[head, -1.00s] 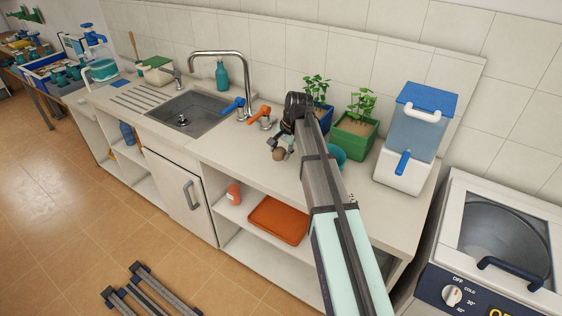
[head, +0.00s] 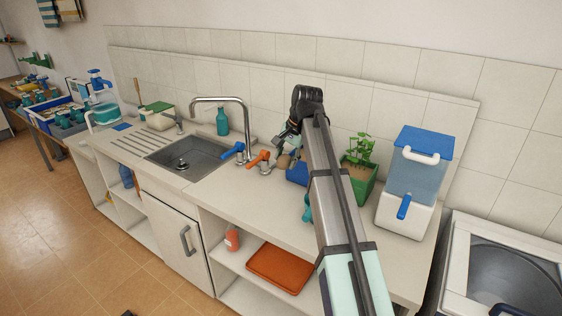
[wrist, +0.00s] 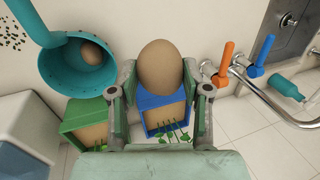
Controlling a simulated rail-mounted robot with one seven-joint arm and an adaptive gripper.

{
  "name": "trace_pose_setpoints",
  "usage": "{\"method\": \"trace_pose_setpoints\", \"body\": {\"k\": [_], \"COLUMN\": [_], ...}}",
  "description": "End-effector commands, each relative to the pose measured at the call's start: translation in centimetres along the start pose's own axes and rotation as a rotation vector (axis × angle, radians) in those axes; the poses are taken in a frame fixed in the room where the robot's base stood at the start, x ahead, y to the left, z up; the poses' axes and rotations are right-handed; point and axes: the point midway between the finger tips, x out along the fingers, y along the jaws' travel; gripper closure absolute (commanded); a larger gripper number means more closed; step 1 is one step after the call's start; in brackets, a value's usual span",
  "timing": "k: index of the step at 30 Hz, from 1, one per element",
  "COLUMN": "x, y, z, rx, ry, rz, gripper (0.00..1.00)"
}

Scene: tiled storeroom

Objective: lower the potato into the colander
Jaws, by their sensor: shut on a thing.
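The potato (wrist: 160,66) is brown and egg-shaped, held between the fingers of my gripper (wrist: 158,82). In the head view the potato (head: 284,161) shows beside the orange tap, with my gripper (head: 288,147) partly hiding it. The teal colander (wrist: 53,68) is to the left of the gripper in the wrist view, apart from the held potato. It has a handle and small holes, and another brown rounded thing (wrist: 91,52) lies inside. In the head view only a teal bit of the colander (head: 307,208) shows beside my arm.
A blue planter (wrist: 163,108) is beneath the potato in the wrist view, with a green planter (wrist: 88,118) beside it. The orange tap (head: 260,160), blue tap (head: 236,150) and sink (head: 190,154) are to the left. A blue-lidded dispenser (head: 412,180) stands right.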

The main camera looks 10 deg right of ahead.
Motion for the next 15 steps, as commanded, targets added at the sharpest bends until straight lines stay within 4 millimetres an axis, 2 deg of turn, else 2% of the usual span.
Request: {"method": "trace_pose_setpoints", "body": {"k": [1,9,15], "x": [-1.1,-4.0,-4.6], "y": [0.5,4.0,7.3], "z": [-0.3,-2.0,-3.4], "rx": [0.003,0.003,0.005], "ry": [0.001,0.0,0.0], "rz": [0.0,0.001,0.002], "gripper": [0.88,0.88,0.88]}}
